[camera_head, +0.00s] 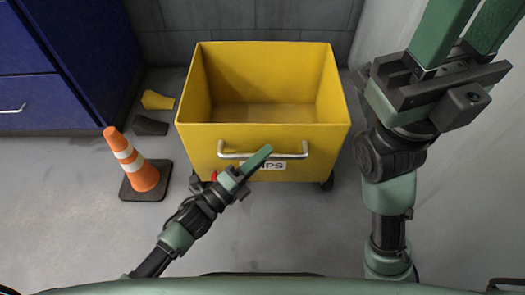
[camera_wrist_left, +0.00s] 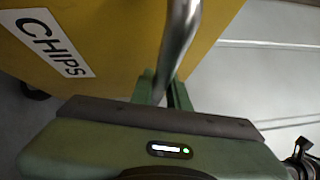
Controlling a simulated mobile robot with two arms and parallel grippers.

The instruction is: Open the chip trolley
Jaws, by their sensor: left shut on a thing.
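The chip trolley (camera_head: 325,142) is a yellow open-topped bin on casters against the back wall, empty inside as far as I see. A silver bar handle (camera_head: 290,156) crosses its front, above a white label (camera_head: 273,166) partly hidden by my gripper. The label reads CHIPS in the left wrist view (camera_wrist_left: 57,42). In the left wrist view the bar (camera_wrist_left: 178,45) runs down between the green fingers. My right gripper (camera_head: 468,28) is raised at the upper right, empty, fingers apart, tips out of frame.
An orange and white cone (camera_head: 140,172) stands on a dark base left of the trolley. A yellow piece (camera_head: 157,100) and a dark piece (camera_head: 150,126) lie behind it. A blue drawer cabinet (camera_head: 38,100) stands at the left. The floor before the trolley looks clear.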

